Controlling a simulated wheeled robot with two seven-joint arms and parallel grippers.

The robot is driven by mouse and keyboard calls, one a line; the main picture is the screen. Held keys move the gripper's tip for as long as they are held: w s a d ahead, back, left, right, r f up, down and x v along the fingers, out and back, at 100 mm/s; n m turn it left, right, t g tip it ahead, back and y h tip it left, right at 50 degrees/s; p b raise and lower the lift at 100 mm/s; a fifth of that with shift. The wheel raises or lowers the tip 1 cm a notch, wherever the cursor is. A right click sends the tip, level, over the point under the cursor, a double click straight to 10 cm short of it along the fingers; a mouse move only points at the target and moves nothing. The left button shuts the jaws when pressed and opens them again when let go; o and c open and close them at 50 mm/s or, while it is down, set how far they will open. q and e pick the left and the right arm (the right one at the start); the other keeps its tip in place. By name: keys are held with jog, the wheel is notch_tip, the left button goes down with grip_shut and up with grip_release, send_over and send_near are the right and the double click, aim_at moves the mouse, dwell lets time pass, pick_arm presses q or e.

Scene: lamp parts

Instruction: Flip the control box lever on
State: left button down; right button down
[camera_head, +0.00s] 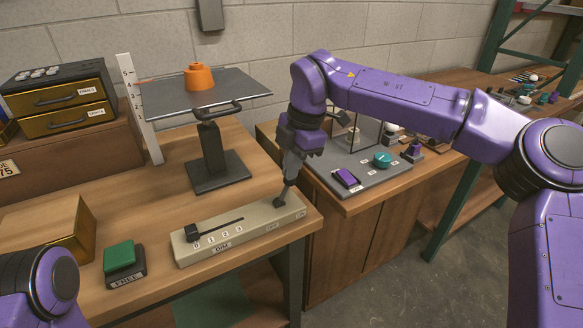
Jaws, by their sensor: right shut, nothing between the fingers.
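A long beige control box (240,230) lies near the front edge of the wooden bench. Its left part has a dark slider knob (192,231) by the 0, marks 0 to 3 and a DIM label. My right gripper (280,201) points down at the box's right end, its dark fingers shut and empty. The tip is at or just above the top face; contact is hard to tell. I cannot make out a separate lever there, as the fingers cover that spot. My left arm shows only at the lower left corner; its gripper is out of view.
A green button (119,257) on a dark base stands left of the box. Behind is a grey platform (205,95) on a post, bearing an orange piece (198,77). A grey panel (360,175) with a purple switch and teal knob (382,159) lies right.

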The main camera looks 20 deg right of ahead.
jog(key=shift+f, duration=0.15)
notch_tip(320, 180, up, 13)
jog(key=s+a+p, duration=0.1)
jog(key=s, duration=0.1)
jog(key=shift+s+a+p, duration=0.15)
jog(key=shift+a+p, duration=0.2)
jog(key=shift+a, duration=0.05)
